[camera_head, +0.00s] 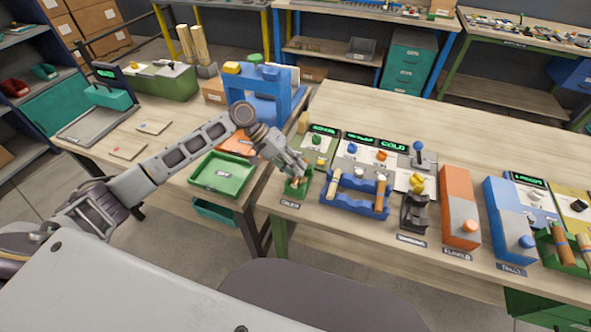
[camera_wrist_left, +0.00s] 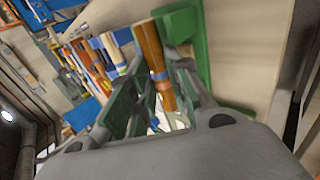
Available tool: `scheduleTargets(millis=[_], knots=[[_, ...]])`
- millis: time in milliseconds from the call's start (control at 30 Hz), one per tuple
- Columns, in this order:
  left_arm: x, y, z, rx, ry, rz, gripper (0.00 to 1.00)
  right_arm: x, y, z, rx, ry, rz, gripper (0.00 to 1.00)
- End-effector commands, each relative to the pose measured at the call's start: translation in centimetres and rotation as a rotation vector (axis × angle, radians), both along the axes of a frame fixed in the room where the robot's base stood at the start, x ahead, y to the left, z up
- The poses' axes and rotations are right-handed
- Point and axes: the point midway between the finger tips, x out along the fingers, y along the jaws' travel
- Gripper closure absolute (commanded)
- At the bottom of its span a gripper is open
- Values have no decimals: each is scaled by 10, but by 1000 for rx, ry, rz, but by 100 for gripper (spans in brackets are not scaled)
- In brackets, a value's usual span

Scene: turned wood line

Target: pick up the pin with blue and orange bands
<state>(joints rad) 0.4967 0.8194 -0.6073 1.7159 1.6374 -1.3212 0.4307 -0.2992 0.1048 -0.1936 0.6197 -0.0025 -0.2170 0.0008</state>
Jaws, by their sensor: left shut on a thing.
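My left gripper (camera_head: 298,174) reaches down at the small green holder (camera_head: 302,190) on the right-hand bench. In the left wrist view, the fingers of my left gripper (camera_wrist_left: 151,104) are shut on an orange-brown pin (camera_wrist_left: 151,48) with a blue band. The green holder (camera_wrist_left: 197,48) is right beside that pin. The pin's lower end is hidden between the fingers, so I cannot tell whether it is clear of the holder. My right gripper is not in view.
A blue rack (camera_head: 345,205) with wooden pins stands just right of my left gripper. A black stand (camera_head: 414,213), an orange-grey box (camera_head: 459,208) and a blue-grey box (camera_head: 508,222) follow. A green tray (camera_head: 222,176) lies left. The bench behind the control panels is clear.

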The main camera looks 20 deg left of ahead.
Motion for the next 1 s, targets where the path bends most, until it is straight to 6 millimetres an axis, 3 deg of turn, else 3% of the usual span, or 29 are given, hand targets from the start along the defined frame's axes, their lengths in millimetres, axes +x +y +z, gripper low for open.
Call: scheduleTargets(millis=[600,1000], knots=[[1,0,80,-1,-3,0,96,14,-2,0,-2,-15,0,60],[0,0,94,-1,1,1,96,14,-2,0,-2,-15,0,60]])
